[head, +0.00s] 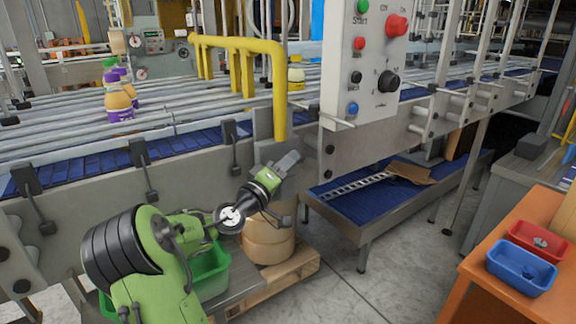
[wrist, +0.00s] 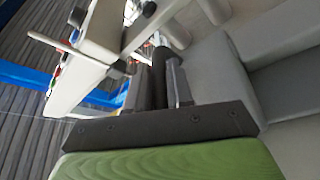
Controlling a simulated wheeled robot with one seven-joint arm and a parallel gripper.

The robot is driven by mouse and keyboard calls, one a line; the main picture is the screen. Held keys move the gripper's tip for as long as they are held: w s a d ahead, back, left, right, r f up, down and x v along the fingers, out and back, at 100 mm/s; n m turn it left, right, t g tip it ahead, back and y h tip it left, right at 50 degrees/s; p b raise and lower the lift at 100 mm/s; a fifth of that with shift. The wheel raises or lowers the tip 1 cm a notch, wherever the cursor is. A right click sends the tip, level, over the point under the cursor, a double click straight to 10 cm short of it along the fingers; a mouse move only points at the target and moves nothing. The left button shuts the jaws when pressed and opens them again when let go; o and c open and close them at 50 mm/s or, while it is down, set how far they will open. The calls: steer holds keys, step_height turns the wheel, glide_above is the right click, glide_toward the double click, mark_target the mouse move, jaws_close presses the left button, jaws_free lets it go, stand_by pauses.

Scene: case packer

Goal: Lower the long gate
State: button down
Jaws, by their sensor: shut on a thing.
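A long yellow tubular frame (head: 240,45) runs above the conveyor, with several posts and its near end bent down; it looks like the long gate, though I cannot be sure. My gripper (head: 286,163) is beside the conveyor's side wall, just below that bent end. In the wrist view my gripper (wrist: 161,84) is shut on a dark upright bar (wrist: 159,76), held between its fingers. I cannot tell how the bar joins the yellow frame. The bar is hidden in the head view.
A control panel (head: 360,55) with buttons and knobs stands right of my gripper. Below are a round wooden-looking container (head: 268,240), a pallet (head: 290,277) and a green bin (head: 212,275). A blue-bedded chute (head: 350,205) lies right. Purple-and-orange bottles (head: 119,97) stand on the conveyor.

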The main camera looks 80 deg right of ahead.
steer(key=shift+f, duration=0.5)
steer(key=c, duration=1.2)
jaws_free()
steer(key=shift+o, duration=0.5)
steer(key=shift+r, duration=0.1)
steer(key=shift+w+a, duration=0.1)
steer(key=shift+a, duration=0.05)
steer(key=v, duration=1.5)
steer(key=shift+a+b, duration=0.3)
steer(key=shift+b, duration=0.1)
